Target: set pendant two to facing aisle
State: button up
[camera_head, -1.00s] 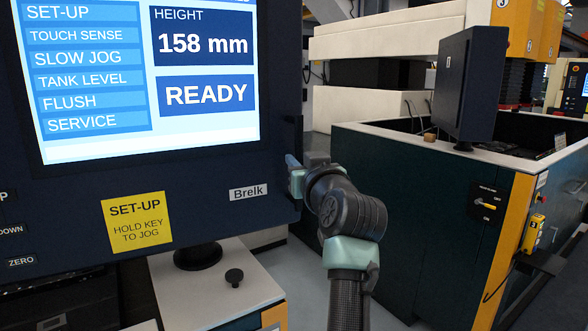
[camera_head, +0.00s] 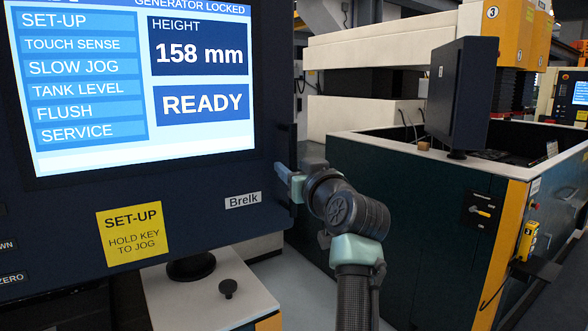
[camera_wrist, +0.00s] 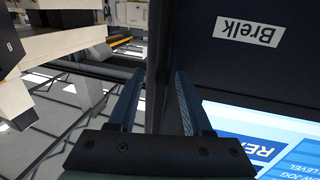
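A large dark pendant (camera_head: 60,215) marked "Brelk" fills the left of the head view. Its lit screen (camera_head: 200,140) reads "158 mm" and "READY" and faces towards me. No number shows on it. A dark upright handle (camera_head: 288,143) runs along its right edge. My gripper (camera_head: 283,174) is at this edge, just below the middle of the handle. In the wrist view my gripper (camera_wrist: 156,100) has its fingers apart, with the pendant's dark edge (camera_wrist: 157,55) between and beyond them. Whether either finger touches it I cannot tell.
A second machine with a dark green tank (camera_head: 400,220) and its own pendant (camera_head: 465,92) stands at right, marked "3". Grey floor (camera_head: 290,265) shows between the machines.

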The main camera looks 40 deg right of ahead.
jog(key=shift+a, duration=0.1)
jog(key=shift+s+a+f+b, duration=0.1)
jog(key=shift+s+b, duration=0.35)
jog(key=shift+s, duration=0.1)
jog(key=b+v, duration=0.5)
jog(key=v, duration=0.6)
jog(key=shift+s, duration=0.35)
jog(key=shift+a, duration=0.1)
